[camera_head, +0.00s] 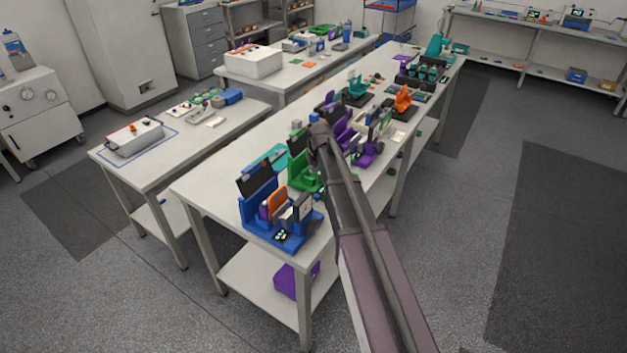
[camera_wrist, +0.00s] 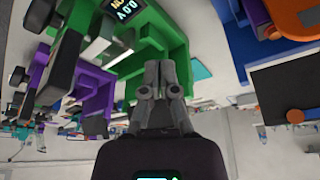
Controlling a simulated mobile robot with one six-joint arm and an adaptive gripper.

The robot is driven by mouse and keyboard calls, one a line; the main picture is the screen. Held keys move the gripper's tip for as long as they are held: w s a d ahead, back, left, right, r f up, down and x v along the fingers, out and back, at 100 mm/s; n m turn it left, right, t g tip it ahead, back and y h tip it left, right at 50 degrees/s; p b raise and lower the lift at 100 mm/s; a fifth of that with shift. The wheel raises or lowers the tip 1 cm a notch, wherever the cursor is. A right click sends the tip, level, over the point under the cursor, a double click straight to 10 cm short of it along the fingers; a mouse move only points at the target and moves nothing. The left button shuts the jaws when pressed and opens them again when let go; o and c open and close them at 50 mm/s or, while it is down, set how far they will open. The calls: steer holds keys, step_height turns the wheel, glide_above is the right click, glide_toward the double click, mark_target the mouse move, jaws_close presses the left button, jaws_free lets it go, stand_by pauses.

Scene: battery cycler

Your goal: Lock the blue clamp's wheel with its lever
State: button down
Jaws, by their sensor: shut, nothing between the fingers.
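The blue clamp (camera_head: 277,229) stands at the near end of the long bench in the head view, with an orange part (camera_head: 276,203), a dark upright panel and a small lit display. In the wrist view part of its blue body (camera_wrist: 250,45) shows at the upper right, with an orange part (camera_wrist: 292,16). I cannot clearly tell its wheel from its lever, or the lever's position. My gripper (camera_wrist: 166,68) is shut and empty in the wrist view, in front of the green clamp and left of the blue one. In the head view my arm hides the fingers.
The green clamp (camera_head: 303,178) stands just behind the blue one, with purple clamps (camera_head: 367,153) further along the bench. A teal item (camera_head: 266,159) lies to its left. The bench's near left corner (camera_head: 205,190) is bare. A second bench stands at the left.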

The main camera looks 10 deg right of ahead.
steer(key=shift+b+x, duration=4.65)
steer(key=shift+x, duration=0.3)
steer(key=shift+s+d, duration=0.2)
steer(key=shift+s, duration=0.8)
steer(key=shift+s+d, duration=0.15)
steer(key=shift+s, duration=0.85)
steer(key=shift+d, duration=0.15)
